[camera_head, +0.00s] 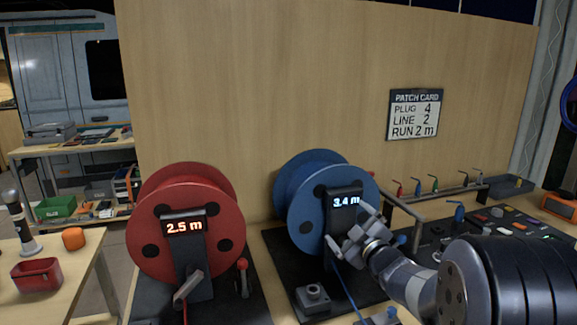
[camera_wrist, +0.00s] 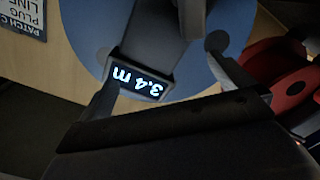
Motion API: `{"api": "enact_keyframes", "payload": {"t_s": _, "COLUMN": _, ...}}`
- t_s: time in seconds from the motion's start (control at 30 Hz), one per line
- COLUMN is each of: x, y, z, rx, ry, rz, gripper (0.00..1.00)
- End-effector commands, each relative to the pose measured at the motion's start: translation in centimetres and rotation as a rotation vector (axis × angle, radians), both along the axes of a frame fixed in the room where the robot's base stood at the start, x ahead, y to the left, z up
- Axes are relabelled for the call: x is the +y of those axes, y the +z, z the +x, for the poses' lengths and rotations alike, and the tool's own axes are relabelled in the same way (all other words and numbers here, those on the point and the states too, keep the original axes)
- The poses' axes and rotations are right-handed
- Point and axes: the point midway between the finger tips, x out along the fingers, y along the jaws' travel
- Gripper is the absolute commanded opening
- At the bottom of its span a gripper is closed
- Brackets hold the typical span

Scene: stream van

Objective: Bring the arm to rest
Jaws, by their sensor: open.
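My gripper (camera_head: 358,238) is open in front of the blue reel (camera_head: 308,222), close to the stand that carries its display (camera_head: 346,202), which reads 3.4 m. My arm reaches in from the lower right of the head view. In the wrist view the fingers of my gripper (camera_wrist: 168,88) are spread, with the reel's stand and display (camera_wrist: 140,78) between or just beyond them. I cannot tell whether they touch. Nothing is seen held. The crank of the blue reel is hidden or unclear behind my gripper.
A red reel (camera_head: 185,232) reading 2.5 m stands to the left with its crank. A patch card (camera_head: 415,114) hangs on the wooden wall. A rail (camera_head: 440,195) with coloured plugs and a button panel (camera_head: 520,228) lie to the right. A blue line runs down from the blue reel.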

Motion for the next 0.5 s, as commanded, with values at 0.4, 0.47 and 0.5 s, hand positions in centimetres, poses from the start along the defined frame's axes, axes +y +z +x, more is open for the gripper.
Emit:
{"api": "enact_keyframes", "payload": {"t_s": 0.4, "x": 0.0, "y": -8.7, "z": 0.0, "rx": 0.004, "ry": 0.0, "rz": 0.004, "gripper": 1.0}}
{"api": "enact_keyframes", "payload": {"t_s": 0.47, "x": 0.1, "y": -7.6, "z": 0.0, "rx": 0.01, "ry": 0.001, "rz": 0.03, "gripper": 1.0}}
{"api": "enact_keyframes", "payload": {"t_s": 0.5, "x": 0.1, "y": -7.6, "z": 0.0, "rx": 0.015, "ry": 0.002, "rz": 0.044, "gripper": 1.0}}
